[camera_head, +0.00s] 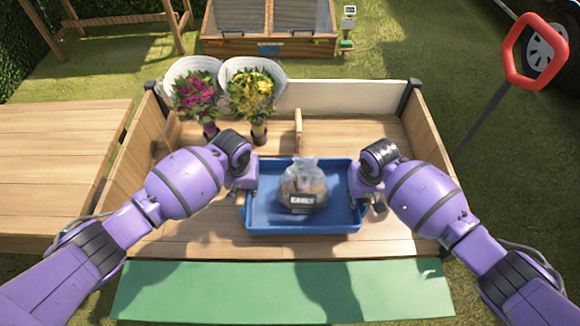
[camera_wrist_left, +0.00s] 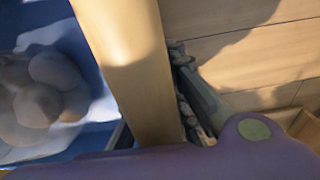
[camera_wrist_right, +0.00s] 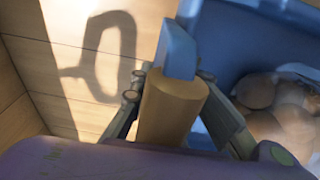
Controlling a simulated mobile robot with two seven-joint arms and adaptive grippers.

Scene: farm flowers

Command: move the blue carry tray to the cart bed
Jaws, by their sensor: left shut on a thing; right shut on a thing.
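The blue carry tray (camera_head: 265,218) is level over the front middle of the wooden cart bed (camera_head: 200,235). I cannot tell whether it touches the boards. A clear bag of brown round bulbs or potatoes (camera_head: 303,185) with a dark label sits in it. My left gripper (camera_head: 243,187) is shut on the tray's left end, at a wooden handle (camera_wrist_left: 130,60). My right gripper (camera_head: 362,190) is shut on the right end, at the other wooden handle (camera_wrist_right: 172,105). The bag also shows in the right wrist view (camera_wrist_right: 275,110).
Two wrapped bouquets, magenta (camera_head: 195,92) and yellow (camera_head: 253,92), stand at the bed's back left. A low wooden divider (camera_head: 298,128) stands behind the tray. The back right of the bed is clear. A wooden table (camera_head: 60,165) adjoins on the left; a green flap (camera_head: 215,290) is in front.

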